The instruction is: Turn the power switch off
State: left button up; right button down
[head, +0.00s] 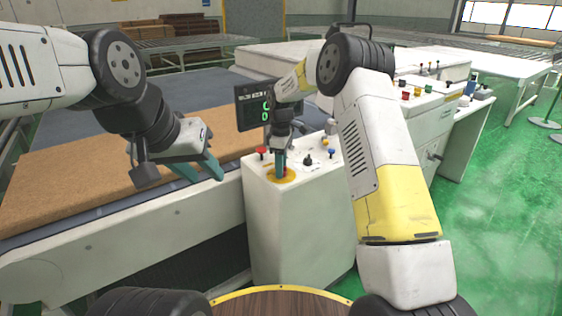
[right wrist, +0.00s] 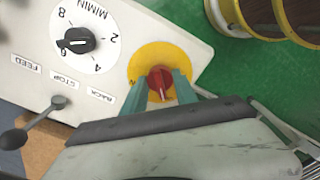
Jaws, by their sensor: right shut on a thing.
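The power switch is a red rotary knob (right wrist: 160,82) on a round yellow plate (right wrist: 165,55) at a corner of the control panel. In the right wrist view its white mark points toward the gripper side. My right gripper (right wrist: 158,92) has its teal fingers on both sides of the red knob, shut on it. In the head view this right gripper (head: 281,166) reaches down onto the yellow plate and mostly hides the knob. My left gripper (head: 205,168) hangs over the brown mattress board to the left, its teal fingers apart and empty.
The white control cabinet (head: 290,230) also carries a black dial (right wrist: 75,40), a lever and several buttons. A dark display (head: 254,107) stands behind it. A conveyor with a brown board (head: 75,175) lies left. Green floor (head: 500,220) is open to the right.

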jog(key=shift+n, duration=0.5)
jog(key=c, duration=1)
grip_release()
jog(key=shift+o, duration=0.2)
jog(key=shift+r, duration=3.9)
